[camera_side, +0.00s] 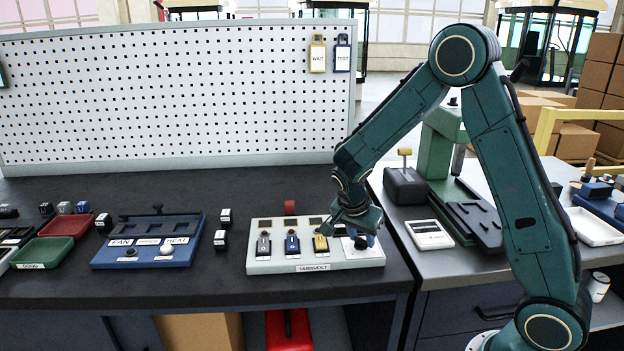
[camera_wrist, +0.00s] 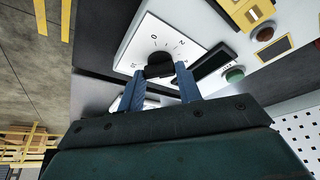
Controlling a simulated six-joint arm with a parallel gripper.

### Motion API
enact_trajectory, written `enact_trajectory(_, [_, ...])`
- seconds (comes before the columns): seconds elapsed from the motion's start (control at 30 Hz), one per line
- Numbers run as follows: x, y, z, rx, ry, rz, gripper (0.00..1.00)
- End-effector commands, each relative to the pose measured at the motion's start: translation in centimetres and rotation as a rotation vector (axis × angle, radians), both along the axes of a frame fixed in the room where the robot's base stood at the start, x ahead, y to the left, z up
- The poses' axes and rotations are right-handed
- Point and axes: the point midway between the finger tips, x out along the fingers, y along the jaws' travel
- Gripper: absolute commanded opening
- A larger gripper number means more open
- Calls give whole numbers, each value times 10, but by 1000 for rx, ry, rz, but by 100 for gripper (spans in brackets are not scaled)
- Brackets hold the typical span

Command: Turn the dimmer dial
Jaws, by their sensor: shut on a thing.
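The dimmer dial is a round black knob (camera_wrist: 160,62) on a white plate with printed marks and numbers (camera_wrist: 146,35), seen in the wrist view. In the side view it sits at the right end of a pale grey panel (camera_side: 315,263), where a small part of the knob (camera_side: 361,243) shows under my gripper. My gripper (camera_side: 358,236) points down over that end of the panel. In the wrist view its two blue fingers (camera_wrist: 158,84) stand on either side of the knob and are shut on it. The fingers hide part of the knob's edge.
On the same panel are several switches, including a yellow one (camera_side: 320,243) and a blue one (camera_side: 292,243). A blue fan and heat box (camera_side: 150,252) stands left. A white-faced device (camera_side: 429,234) lies to the right on the neighbouring bench. A pegboard (camera_side: 180,95) stands behind.

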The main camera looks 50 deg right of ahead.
Motion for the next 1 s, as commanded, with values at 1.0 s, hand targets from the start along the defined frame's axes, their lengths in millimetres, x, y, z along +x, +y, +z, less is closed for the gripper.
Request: enact_trajectory(1.0, [-4, -4, 1, -1, -3, 796, 12])
